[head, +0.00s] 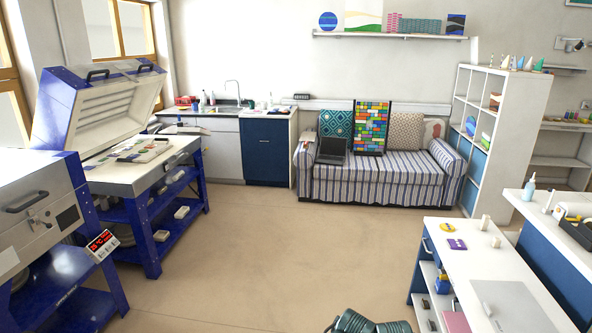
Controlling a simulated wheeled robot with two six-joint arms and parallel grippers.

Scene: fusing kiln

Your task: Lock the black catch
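A closed kiln (55,185) with a white front and blue corners stands at the left edge, partly cut off by the frame. Its front has a dark bar handle (27,202) and, below that, a small metallic latch-like fitting (40,222). A black square plate (68,217) sits to the right of the fitting. I cannot tell for sure which part is the black catch, or whether it is locked. Neither of my grippers shows in the head view.
A second kiln (100,95) stands behind with its lid raised. A red-lit control box (102,244) juts from the near kiln's stand. A striped sofa (380,178) is at the back, a white worktable (480,262) at the right. The middle floor (270,240) is clear.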

